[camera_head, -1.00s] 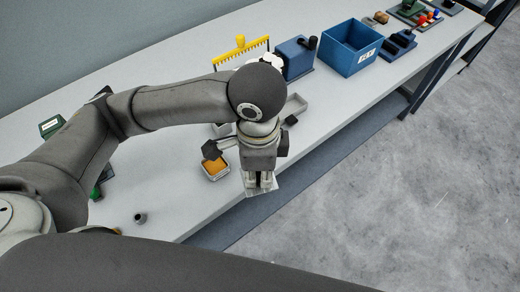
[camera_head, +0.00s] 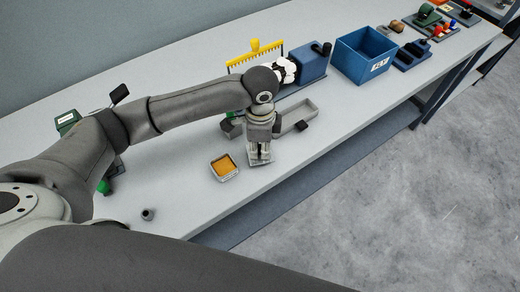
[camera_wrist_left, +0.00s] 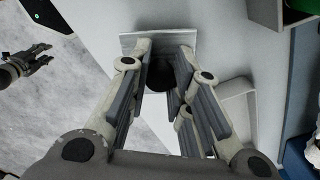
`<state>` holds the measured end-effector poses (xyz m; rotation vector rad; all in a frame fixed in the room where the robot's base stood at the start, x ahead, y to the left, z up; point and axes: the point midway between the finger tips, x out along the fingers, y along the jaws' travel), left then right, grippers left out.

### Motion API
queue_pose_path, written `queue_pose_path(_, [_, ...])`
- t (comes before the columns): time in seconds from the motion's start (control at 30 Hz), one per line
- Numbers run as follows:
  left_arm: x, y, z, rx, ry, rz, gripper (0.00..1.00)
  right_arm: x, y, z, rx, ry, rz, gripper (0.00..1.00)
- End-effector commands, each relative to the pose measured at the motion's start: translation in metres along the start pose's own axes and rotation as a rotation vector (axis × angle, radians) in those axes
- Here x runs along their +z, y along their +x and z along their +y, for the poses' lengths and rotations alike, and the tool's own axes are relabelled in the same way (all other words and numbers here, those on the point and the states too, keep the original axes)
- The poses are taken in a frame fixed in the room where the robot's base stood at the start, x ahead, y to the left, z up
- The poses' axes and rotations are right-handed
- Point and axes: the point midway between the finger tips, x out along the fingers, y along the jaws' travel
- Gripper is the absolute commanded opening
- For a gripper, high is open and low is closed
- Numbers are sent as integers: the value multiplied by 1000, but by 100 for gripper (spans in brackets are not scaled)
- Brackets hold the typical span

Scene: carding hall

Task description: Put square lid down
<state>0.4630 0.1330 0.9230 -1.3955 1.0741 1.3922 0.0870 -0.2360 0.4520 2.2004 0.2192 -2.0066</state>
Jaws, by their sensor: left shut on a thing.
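A pale square lid (camera_head: 262,163) is held at the fingertips of my left gripper (camera_head: 260,153). In the left wrist view the lid (camera_wrist_left: 158,42) shows as a light plate, with a dark knob (camera_wrist_left: 161,73) between the closed fingers. In the head view the lid is near the table's front edge, to the right of a small square box with orange contents (camera_head: 223,166). I cannot tell whether the lid touches the table. My right gripper (camera_wrist_left: 48,56) shows small over the floor in the left wrist view, its fingers apart and empty.
A grey tray (camera_head: 298,115) lies just behind and right of my left gripper. A blue machine (camera_head: 302,66), a yellow comb (camera_head: 254,50) and a blue bin (camera_head: 364,56) stand farther back. A small grey cup (camera_head: 148,214) is front left. The table between is clear.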

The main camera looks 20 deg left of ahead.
Motion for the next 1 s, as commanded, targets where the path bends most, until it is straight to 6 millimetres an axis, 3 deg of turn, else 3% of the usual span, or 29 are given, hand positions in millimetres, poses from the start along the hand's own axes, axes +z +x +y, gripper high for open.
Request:
queue_pose_path(0.17, [0,20,2,3,1,-2,0,-2,-9,-6,-7,2,2,40])
queue_pose_path(0.53, [0,25,2,2,2,0,0,-2,-8,-4,-4,0,1,40])
queue_pose_path(0.57, [0,25,2,2,2,0,20,-2,-8,-3,-4,0,1,40])
queue_pose_path(0.7, [0,25,2,2,2,0,38,-1,-8,0,-1,-2,0,40])
queue_pose_path(1.0, [0,25,2,2,2,0,41,0,-8,1,1,-3,0,40])
